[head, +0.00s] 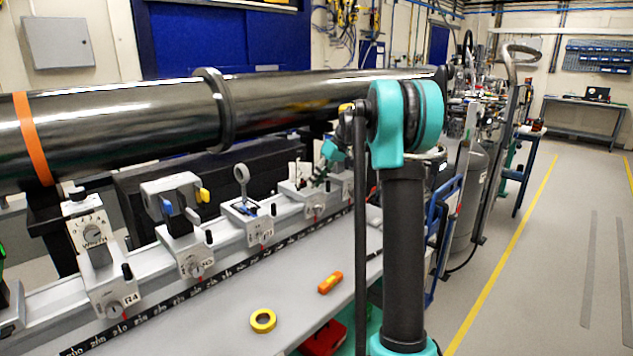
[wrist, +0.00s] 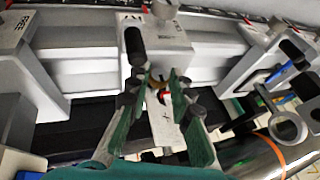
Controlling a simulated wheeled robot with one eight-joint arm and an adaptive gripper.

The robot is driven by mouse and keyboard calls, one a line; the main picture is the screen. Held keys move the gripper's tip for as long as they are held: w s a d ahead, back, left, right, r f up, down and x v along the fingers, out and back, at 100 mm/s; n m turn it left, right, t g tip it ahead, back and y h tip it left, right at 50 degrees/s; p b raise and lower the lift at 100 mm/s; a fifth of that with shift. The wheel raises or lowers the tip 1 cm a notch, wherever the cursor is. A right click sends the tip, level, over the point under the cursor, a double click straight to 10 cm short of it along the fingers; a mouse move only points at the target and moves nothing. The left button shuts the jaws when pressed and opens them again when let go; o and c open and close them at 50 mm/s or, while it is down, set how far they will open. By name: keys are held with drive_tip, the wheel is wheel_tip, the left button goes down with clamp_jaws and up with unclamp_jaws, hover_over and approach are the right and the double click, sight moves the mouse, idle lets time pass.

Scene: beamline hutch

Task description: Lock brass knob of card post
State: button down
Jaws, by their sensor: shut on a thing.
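A small brass-coloured knob (wrist: 160,86) shows between the fingertips. My fingers are closed on it, and they hide most of it. I cannot tell from its visible part how far it is turned. In the head view my green gripper (head: 322,174) is above a carrier (head: 297,191) on the rail, partly hidden behind my own arm.
Other carriers stand close by: one with a ring holder (head: 243,180) and one with a bracket (head: 172,190). A dark beam pipe (head: 120,112) runs above and behind the rail. Yellow tape (head: 262,321) and an orange tool (head: 330,283) lie on the bench.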

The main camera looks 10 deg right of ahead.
drive_tip(key=c, duration=1.6)
unclamp_jaws()
drive_tip(key=v, duration=1.2)
